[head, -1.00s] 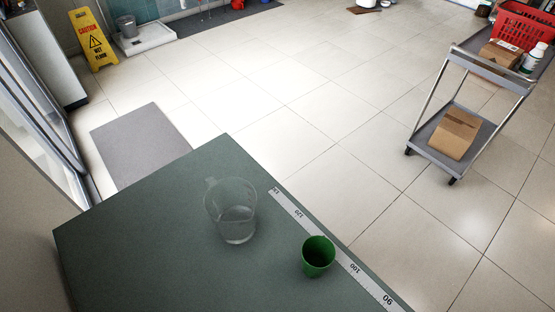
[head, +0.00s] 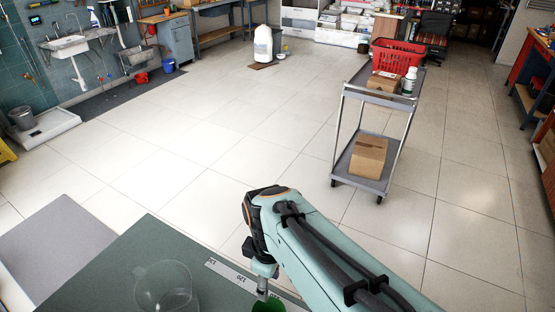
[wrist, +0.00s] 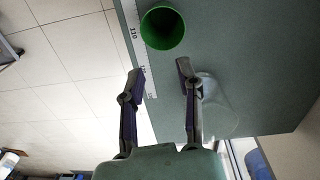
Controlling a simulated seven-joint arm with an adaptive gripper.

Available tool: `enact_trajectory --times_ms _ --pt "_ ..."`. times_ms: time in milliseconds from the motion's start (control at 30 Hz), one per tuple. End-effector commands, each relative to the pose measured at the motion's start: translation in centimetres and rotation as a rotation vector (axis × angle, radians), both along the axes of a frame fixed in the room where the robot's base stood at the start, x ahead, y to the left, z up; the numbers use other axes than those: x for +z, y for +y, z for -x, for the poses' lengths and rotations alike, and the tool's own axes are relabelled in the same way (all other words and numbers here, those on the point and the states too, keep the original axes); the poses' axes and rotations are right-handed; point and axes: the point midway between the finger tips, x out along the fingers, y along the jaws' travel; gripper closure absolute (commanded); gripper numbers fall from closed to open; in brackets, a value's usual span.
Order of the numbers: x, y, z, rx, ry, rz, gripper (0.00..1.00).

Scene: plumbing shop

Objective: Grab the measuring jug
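The clear measuring jug (head: 165,290) stands upright on the green table (head: 120,262), cut off by the bottom edge in the head view. In the wrist view the jug (wrist: 220,112) shows partly behind my gripper's right finger. My gripper (wrist: 158,80) is open, with nothing between its fingertips. A green cup (wrist: 162,27) lies ahead of the fingertips in the wrist view. In the head view the cup (head: 268,305) is mostly cut off, just below my gripper (head: 263,290).
A printed measuring strip (head: 232,273) runs along the table edge. A grey trolley (head: 380,98) with a red basket (head: 398,52) and boxes stands on the tiled floor. A grey mat (head: 55,245) lies left of the table.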

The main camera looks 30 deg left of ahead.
Motion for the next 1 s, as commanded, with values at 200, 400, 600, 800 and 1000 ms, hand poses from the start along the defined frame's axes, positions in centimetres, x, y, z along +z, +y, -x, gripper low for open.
enact_trajectory --times_ms 200,400,600,800,1000 --pt "-6.4 13.3 8.1 0.660 -0.032 0.008 0.65" --pt "-8.7 16.1 11.3 0.836 -0.045 0.006 0.65" --pt "-11.5 16.3 11.3 0.842 -0.042 0.007 0.65" --pt "-14.4 16.5 11.1 0.840 -0.043 0.006 0.65" --pt "-15.3 16.5 11.0 0.839 -0.044 0.005 0.65"
